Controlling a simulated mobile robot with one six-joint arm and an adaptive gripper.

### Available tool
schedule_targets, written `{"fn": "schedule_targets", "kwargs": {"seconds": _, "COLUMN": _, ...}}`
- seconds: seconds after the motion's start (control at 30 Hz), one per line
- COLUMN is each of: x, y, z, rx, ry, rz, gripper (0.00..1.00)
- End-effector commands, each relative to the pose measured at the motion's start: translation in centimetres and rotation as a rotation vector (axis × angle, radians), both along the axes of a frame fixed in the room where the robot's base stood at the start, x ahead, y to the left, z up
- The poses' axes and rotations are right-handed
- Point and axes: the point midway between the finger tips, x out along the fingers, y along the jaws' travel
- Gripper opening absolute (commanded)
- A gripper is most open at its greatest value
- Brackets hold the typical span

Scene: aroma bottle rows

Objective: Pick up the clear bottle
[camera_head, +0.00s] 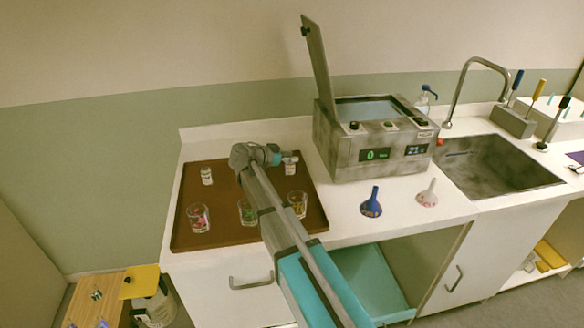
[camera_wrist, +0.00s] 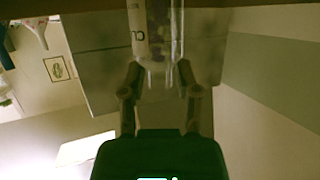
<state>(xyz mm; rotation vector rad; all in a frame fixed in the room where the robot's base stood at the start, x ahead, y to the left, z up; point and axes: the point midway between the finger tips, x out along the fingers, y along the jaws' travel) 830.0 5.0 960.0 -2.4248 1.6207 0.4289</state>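A clear bottle (camera_wrist: 162,32) with a white label bearing dark letters and dark contents shows at the top of the wrist view. My gripper (camera_wrist: 160,76) has its two fingers apart, one on each side of the bottle's near end. Whether the fingertips touch the glass cannot be told. In the head view my gripper (camera_head: 274,155) is over the back of the brown tray (camera_head: 190,240), and my arm hides the bottle between its fingers. Two small white-labelled bottles, one left (camera_head: 206,176) and one right (camera_head: 290,165), stand at the tray's back.
Three glasses with coloured contents stand in the tray's front row: left (camera_head: 198,218), middle (camera_head: 247,212), right (camera_head: 297,204). A grey machine (camera_head: 372,140) with a raised lid stands right of the tray. Blue (camera_head: 371,207) and pale (camera_head: 428,196) funnels stand before it. A sink (camera_head: 490,165) lies further right.

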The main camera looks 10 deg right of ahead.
Motion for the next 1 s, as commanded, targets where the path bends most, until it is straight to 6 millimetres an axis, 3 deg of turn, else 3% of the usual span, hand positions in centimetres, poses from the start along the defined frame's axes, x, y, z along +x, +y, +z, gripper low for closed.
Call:
{"fn": "schedule_targets", "kwargs": {"seconds": 0.03, "x": 0.0, "y": 0.0, "z": 0.0, "rx": 0.0, "ry": 0.0, "rz": 0.0, "gripper": 0.23}}
{"fn": "schedule_targets", "kwargs": {"seconds": 0.17, "x": 0.0, "y": 0.0, "z": 0.0, "rx": 0.0, "ry": 0.0, "rz": 0.0, "gripper": 0.0}}
{"fn": "schedule_targets", "kwargs": {"seconds": 0.67, "x": 0.0, "y": 0.1, "z": 0.3, "rx": 0.0, "ry": 0.0, "rz": 0.001, "gripper": 0.0}}
{"fn": "schedule_targets", "kwargs": {"seconds": 1.0, "x": 0.0, "y": 0.1, "z": 2.3, "rx": 0.0, "ry": 0.0, "rz": 0.001, "gripper": 0.0}}
